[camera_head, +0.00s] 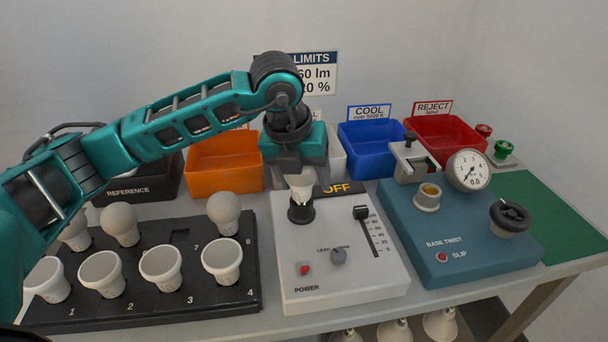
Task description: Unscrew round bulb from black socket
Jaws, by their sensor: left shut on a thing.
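A white bulb (300,185) stands upright at the black socket (301,211) on the grey power box (335,258). My left gripper (299,170) points down over it and is shut on its upper part. The gripper hides the top of the bulb, so its full shape cannot be seen. The bulb's lower end meets the socket, and I cannot tell how far it is threaded in. The display behind the socket reads OFF. My right gripper is not in view.
A black tray (252,292) with several bulbs stands at left. Orange (224,177), blue (372,161) and red (437,152) bins stand behind. A blue base twist box (462,257) with a gauge (468,170) is at right. A green mat (550,215) lies clear at far right.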

